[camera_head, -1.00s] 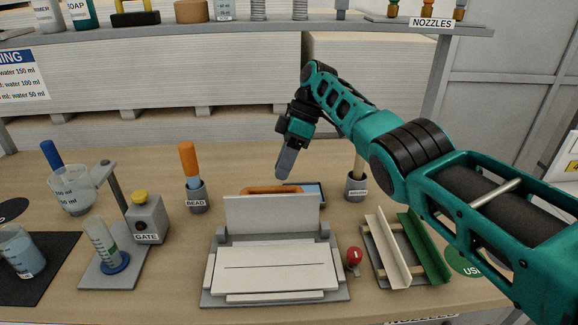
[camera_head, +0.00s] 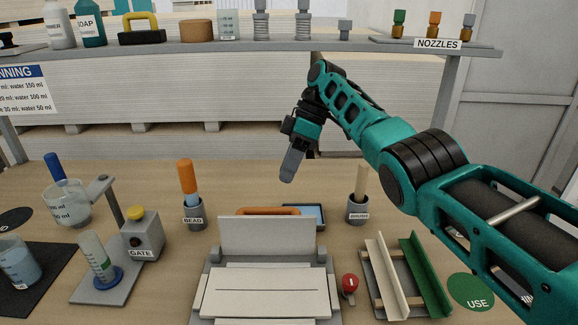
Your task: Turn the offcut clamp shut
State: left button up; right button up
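A grey fixture (camera_head: 213,257) stands at the front centre of the bench, with a pale flat board (camera_head: 265,295) in it and an upright pale plate (camera_head: 265,236) behind. A red knob (camera_head: 350,283) stands just right of the fixture. No part is labelled as the offcut clamp, so I cannot tell which piece it is. My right gripper (camera_head: 291,167) points down above the bench, behind the upright plate and apart from everything. Its fingers show edge-on, so their opening is unclear; nothing shows in them. My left gripper is out of view.
An orange handle (camera_head: 265,211) and a blue-topped tray (camera_head: 312,214) lie behind the plate. The BEAD cup (camera_head: 194,214) and another cup (camera_head: 358,209) stand either side. A green-and-cream rack (camera_head: 410,275) is at right, the GATE stand (camera_head: 140,236) at left. A shelf (camera_head: 300,43) spans the back.

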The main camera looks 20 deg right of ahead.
aim_at(349, 283)
jog(key=k+j, duration=0.2)
jog(key=k, duration=0.3)
jog(key=k+j, duration=0.15)
jog(key=k, duration=0.3)
